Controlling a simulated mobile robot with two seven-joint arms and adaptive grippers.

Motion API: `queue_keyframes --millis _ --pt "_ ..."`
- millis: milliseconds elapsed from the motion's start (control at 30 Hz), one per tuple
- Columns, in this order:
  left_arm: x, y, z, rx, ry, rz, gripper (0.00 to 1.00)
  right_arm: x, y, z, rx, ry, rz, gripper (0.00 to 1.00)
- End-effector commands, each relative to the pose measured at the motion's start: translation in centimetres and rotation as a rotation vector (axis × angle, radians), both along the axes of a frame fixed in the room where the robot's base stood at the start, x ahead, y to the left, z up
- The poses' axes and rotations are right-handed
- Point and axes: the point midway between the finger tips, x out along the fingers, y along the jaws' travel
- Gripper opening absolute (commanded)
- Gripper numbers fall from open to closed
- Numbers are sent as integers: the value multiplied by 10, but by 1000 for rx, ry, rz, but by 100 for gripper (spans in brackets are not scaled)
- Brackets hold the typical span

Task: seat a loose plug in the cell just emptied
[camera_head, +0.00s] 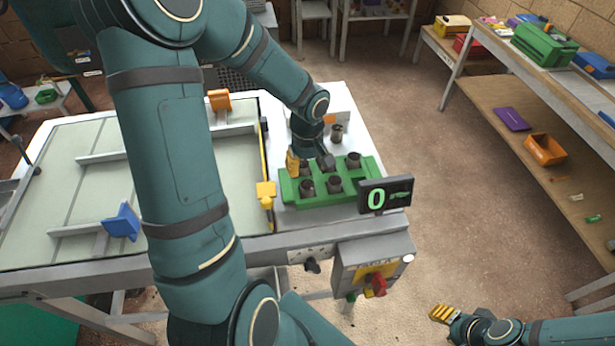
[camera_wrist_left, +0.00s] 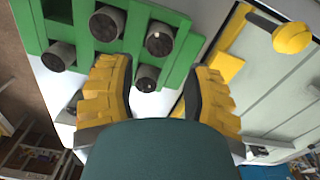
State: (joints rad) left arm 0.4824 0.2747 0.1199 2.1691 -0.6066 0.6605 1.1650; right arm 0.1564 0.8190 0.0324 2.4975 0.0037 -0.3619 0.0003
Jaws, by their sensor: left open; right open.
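The green tray (camera_head: 290,200) stands on the white table with dark round plugs upright in it. One plug (camera_head: 306,187) is at front left, one (camera_head: 335,184) at front middle and one (camera_head: 353,160) at back right. A loose plug (camera_head: 336,131) stands on the white surface behind the tray. My left gripper (camera_head: 308,162) is low over the tray's back left. In the left wrist view its yellow fingers (camera_wrist_left: 158,92) are spread, with a plug (camera_wrist_left: 147,77) showing between them, apart from both. My right gripper (camera_head: 441,314) is open and empty at bottom right. My left gripper hides some cells.
A display (camera_head: 385,195) showing 0 stands at the tray's front right corner. A yellow block (camera_head: 266,190) is close to the tray's left. An orange block (camera_head: 219,99) and a blue block (camera_head: 122,222) are on the pale panel. Shelves (camera_head: 510,110) stand at right.

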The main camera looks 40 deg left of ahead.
Motion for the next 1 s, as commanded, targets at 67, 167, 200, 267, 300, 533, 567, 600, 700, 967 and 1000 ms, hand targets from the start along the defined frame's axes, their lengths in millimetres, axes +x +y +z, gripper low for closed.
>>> queue_keyframes --millis 67,167,200,267,300,533,567,600,700,967,1000 --pt "0 0 15 2 -3 0 50 0 0 1 0 0 0 47" --pt "1 0 27 1 -2 -1 50 0 0 2 0 0 0 47" --pt "0 0 31 1 -2 0 50 0 0 2 1 0 0 47" --pt "0 0 34 1 0 0 50 0 0 2 1 0 0 47" --pt "0 0 36 1 0 0 50 0 0 2 1 0 0 47" --pt "0 0 38 0 0 -1 50 0 0 2 1 0 0 47" --pt "0 0 38 0 0 -1 50 0 0 2 1 0 0 47" --pt "0 0 38 0 0 -1 50 0 0 2 1 0 0 47" --pt "0 0 38 0 0 -1 50 0 0 2 1 0 0 47" --pt "0 0 38 0 0 -1 50 0 0 2 1 0 0 47" --pt "0 0 38 0 1 0 50 0 0 2 1 0 0 47"
